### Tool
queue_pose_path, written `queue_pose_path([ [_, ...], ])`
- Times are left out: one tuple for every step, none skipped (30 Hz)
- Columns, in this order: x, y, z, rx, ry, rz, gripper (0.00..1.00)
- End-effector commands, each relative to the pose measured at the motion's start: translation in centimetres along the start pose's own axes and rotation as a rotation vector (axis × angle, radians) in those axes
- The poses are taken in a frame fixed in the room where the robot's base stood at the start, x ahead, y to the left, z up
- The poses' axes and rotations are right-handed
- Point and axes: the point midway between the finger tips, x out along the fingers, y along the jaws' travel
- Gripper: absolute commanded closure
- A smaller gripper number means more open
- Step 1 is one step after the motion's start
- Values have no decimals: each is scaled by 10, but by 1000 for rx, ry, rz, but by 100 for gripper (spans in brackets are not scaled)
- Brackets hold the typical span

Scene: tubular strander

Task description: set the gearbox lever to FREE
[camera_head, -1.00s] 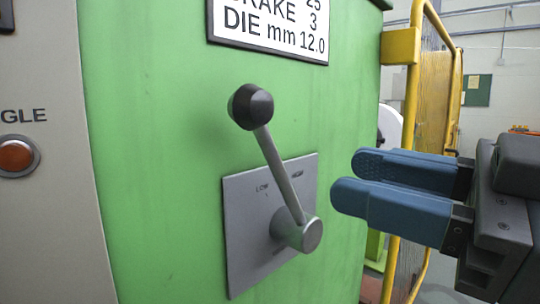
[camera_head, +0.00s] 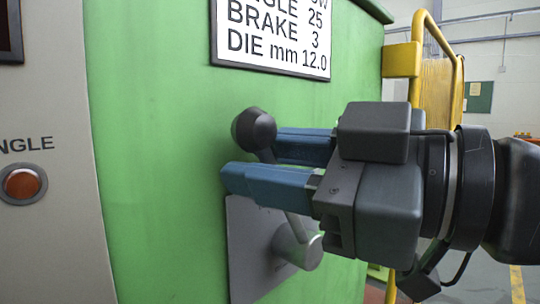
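The gearbox lever has a black ball knob (camera_head: 254,129) and a grey metal rod (camera_head: 298,226) that rises from a round hub (camera_head: 299,247) on a grey plate (camera_head: 240,245). The lever leans up and to the left. My gripper (camera_head: 250,160) comes in from the right, with its two blue fingers apart around the rod just below the knob. One finger is in front of the rod and the other passes behind it. I cannot tell whether either finger touches the rod. The gripper hides the plate's lettering and the middle of the rod.
The plate is mounted on a green cabinet wall (camera_head: 150,170). A white sign (camera_head: 272,40) is above the lever. A beige panel with an orange button (camera_head: 22,184) is at the left. A yellow frame (camera_head: 402,60) stands behind my arm at the right.

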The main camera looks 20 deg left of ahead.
Motion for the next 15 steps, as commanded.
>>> queue_pose_path([
  [1,0,0,0,0,0,66],
  [1,0,0,0,0,0,66],
  [1,0,0,0,0,0,66],
  [0,0,0,0,0,0,66],
  [0,0,0,0,0,1,66],
  [0,0,0,0,0,1,66],
  [0,0,0,0,0,1,68],
  [0,0,0,0,0,1,70],
  [0,0,0,0,0,1,74],
  [0,0,0,0,0,1,77],
  [0,0,0,0,0,1,80],
  [0,0,0,0,0,1,84],
  [0,0,0,0,0,1,87],
  [0,0,0,0,-1,1,90],
  [0,0,0,0,-1,1,93],
])
